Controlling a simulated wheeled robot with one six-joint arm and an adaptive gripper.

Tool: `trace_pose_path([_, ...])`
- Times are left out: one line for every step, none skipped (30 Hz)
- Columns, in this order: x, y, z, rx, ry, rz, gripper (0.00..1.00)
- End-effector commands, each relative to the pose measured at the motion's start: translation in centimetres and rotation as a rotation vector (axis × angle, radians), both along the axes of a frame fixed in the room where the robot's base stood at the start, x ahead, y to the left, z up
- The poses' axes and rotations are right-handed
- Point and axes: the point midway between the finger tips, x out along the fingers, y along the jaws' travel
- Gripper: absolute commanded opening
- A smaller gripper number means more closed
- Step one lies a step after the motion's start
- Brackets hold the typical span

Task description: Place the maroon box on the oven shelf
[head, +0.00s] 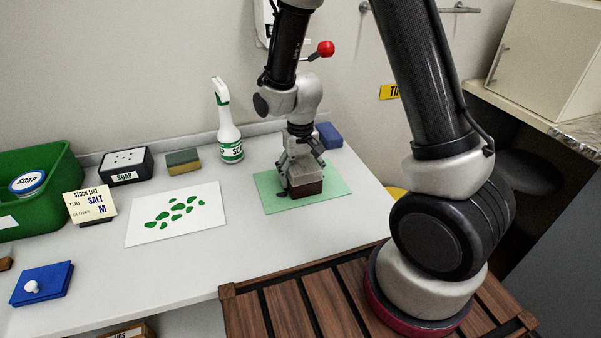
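The maroon box (306,189) sits on a green mat (336,187) on the white bench, in the middle of the head view. My gripper (301,170) points down over it, with its fingers at the box's upper part. I cannot tell whether the fingers grip the box or only stand around it. A cream cabinet with a bar handle (545,60) stands on a counter at the upper right, its front closed. It may be the oven; no shelf inside shows.
A white sheet with green spots (150,233) lies left. A green bin (50,168), a stock list card (90,205) and a blue lidded box (42,284) are farther left.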

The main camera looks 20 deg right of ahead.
Motion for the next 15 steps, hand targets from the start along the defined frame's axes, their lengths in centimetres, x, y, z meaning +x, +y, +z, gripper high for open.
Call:
trace_pose_path([-0.02, -0.01, -0.02, 0.000, 0.001, 0.000, 0.85])
trace_pose_path([-0.02, -0.01, -0.01, 0.000, 0.001, 0.000, 0.90])
trace_pose_path([-0.02, -0.01, -0.01, 0.000, 0.000, 0.000, 0.97])
trace_pose_path([-0.02, -0.01, -0.01, 0.000, 0.000, 0.000, 0.99])
trace_pose_path([-0.02, -0.01, 0.00, 0.000, 0.000, 0.000, 0.99])
trace_pose_path([-0.02, 0.00, 0.00, 0.000, 0.000, 0.000, 0.99])
trace_pose_path([-0.01, 0.00, 0.00, 0.000, 0.000, 0.000, 0.99])
trace_pose_path([-0.01, 0.00, 0.00, 0.000, 0.000, 0.000, 0.99])
trace_pose_path([-0.01, 0.00, 0.00, 0.000, 0.000, 0.000, 0.99])
trace_pose_path([-0.01, 0.00, 0.00, 0.000, 0.000, 0.000, 0.99])
trace_pose_path([-0.01, 0.00, 0.01, 0.000, 0.000, 0.000, 0.99])
trace_pose_path([-0.01, 0.00, 0.01, 0.000, 0.000, 0.000, 0.99])
trace_pose_path([-0.01, 0.00, 0.01, 0.000, 0.000, 0.000, 0.99])
trace_pose_path([-0.01, 0.00, 0.03, 0.000, 0.000, 0.000, 0.99])
trace_pose_path([0.01, 0.00, 0.14, 0.000, 0.000, 0.000, 0.99])
